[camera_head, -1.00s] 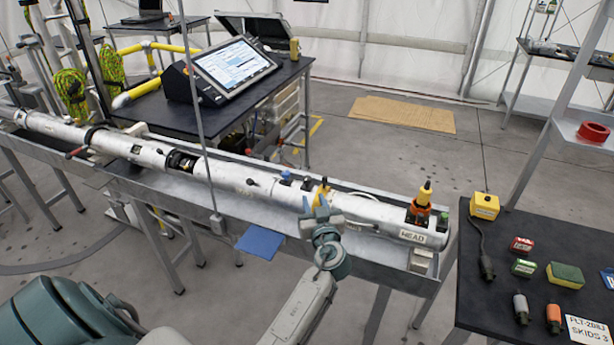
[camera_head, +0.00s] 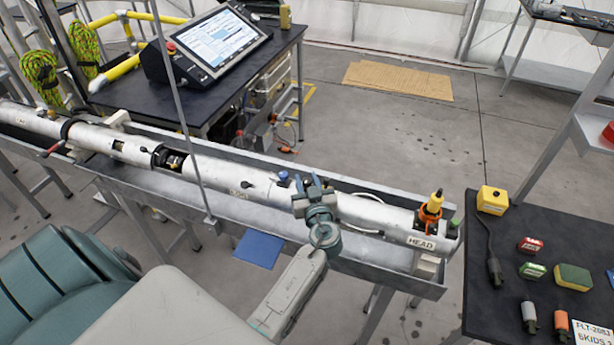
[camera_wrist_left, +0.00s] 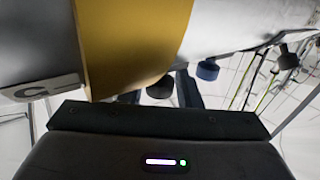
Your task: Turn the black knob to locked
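A long white tube assembly (camera_head: 210,173) lies in a grey metal trough. My left gripper (camera_head: 312,183) is over its middle right part, fingertips toward the tube and apart. A blue knob (camera_head: 283,176) stands just left of the gripper. In the head view the gripper hides the tube's top there. In the left wrist view a black knob (camera_wrist_left: 160,87) shows beyond the gripper body, between dark finger shapes; I cannot tell whether they touch it. A blue knob (camera_wrist_left: 207,69) and another black knob (camera_wrist_left: 288,58) are to its right. My right gripper is not in view.
A yellow part (camera_wrist_left: 130,40) fills much of the left wrist view, close to the gripper. A yellow-and-orange fitting (camera_head: 432,208) stands at the tube's HEAD end. A dark table (camera_head: 480,290) with blocks is at right. A console (camera_head: 208,45) stands behind.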

